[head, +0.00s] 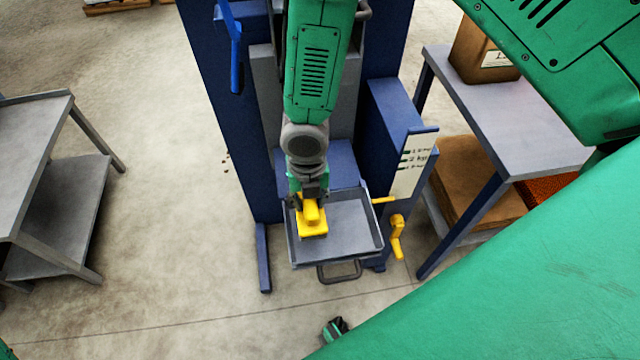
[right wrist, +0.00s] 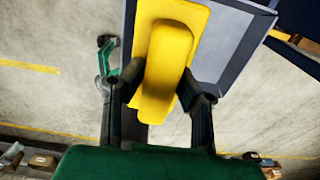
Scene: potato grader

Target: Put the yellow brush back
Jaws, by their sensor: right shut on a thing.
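The yellow brush (head: 312,222) has a flat yellow back with a raised grip and is over the left part of a grey metal tray (head: 352,232). My right gripper (head: 308,197) reaches down from above and is shut on the raised grip. In the right wrist view the yellow brush (right wrist: 170,62) lies between the two dark fingers of my right gripper (right wrist: 160,100). I cannot tell whether the brush touches the tray floor. Its underside is mostly hidden.
The tray sits on a blue machine frame (head: 225,120) with a yellow crank (head: 397,236) and a marked white scale plate (head: 411,165) at its right. A grey table (head: 490,110) bears a brown box (head: 482,50). Another grey table (head: 30,140) stands left.

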